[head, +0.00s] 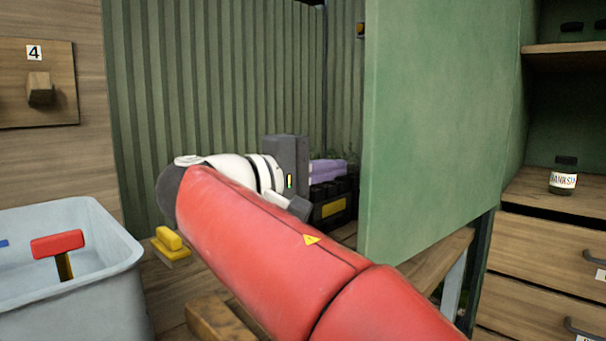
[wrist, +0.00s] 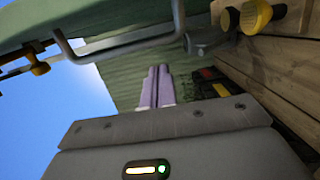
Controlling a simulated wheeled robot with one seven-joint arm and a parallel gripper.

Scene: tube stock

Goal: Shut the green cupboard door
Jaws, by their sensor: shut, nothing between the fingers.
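The green cupboard door (head: 440,120) stands open on the right in the head view, a large flat panel whose left edge hangs free. My gripper (head: 345,167) is just left of that edge in the picture, its lilac fingers shut and empty. I cannot tell whether they touch the door. In the wrist view my gripper (wrist: 158,72) shows the fingers side by side. A green panel with a bent grey bar (wrist: 125,45) crosses the top there; it may be the door, but I cannot tell. The door's other face is hidden in the head view.
Wooden shelves and drawers with a labelled jar (head: 563,178) are at the right. A dark crate with a yellow label (head: 333,208) is behind my gripper. A grey bin (head: 110,235) with a red-headed tool is at the left, beside a yellow object (head: 169,243). A corrugated green wall (head: 215,80) is behind.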

